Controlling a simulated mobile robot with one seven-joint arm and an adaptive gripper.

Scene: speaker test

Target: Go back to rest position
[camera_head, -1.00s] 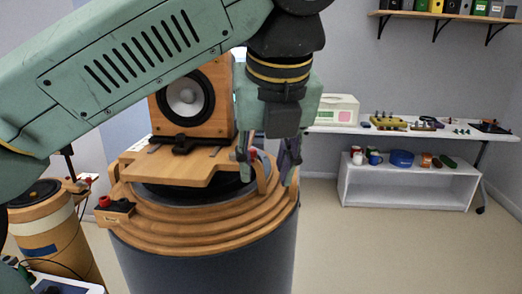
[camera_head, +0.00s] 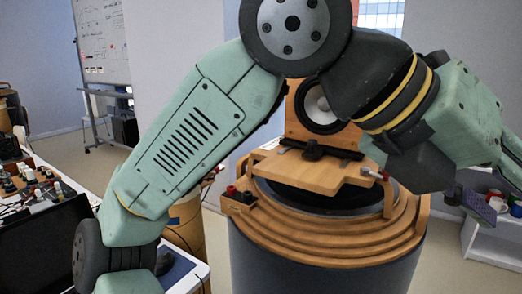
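My green arm rises from the lower left, bends at the top centre and reaches down to the right. My gripper (camera_head: 494,196) is at the right edge, partly cut off by the frame. One dark purplish finger shows there, to the right of the speaker stand and apart from it. How far the fingers are apart cannot be made out. The wooden speaker (camera_head: 298,118) stands upright on a wooden platform (camera_head: 312,176) above the round ringed stand (camera_head: 330,246). My arm hides much of the speaker's upper part.
A red and black terminal block (camera_head: 238,198) sits at the stand's left edge. A cluttered table (camera_head: 188,283) is at the left, with a whiteboard (camera_head: 102,45) behind it. A white shelf (camera_head: 492,243) with small objects is at the right. Open floor (camera_head: 80,160) shows at the back left.

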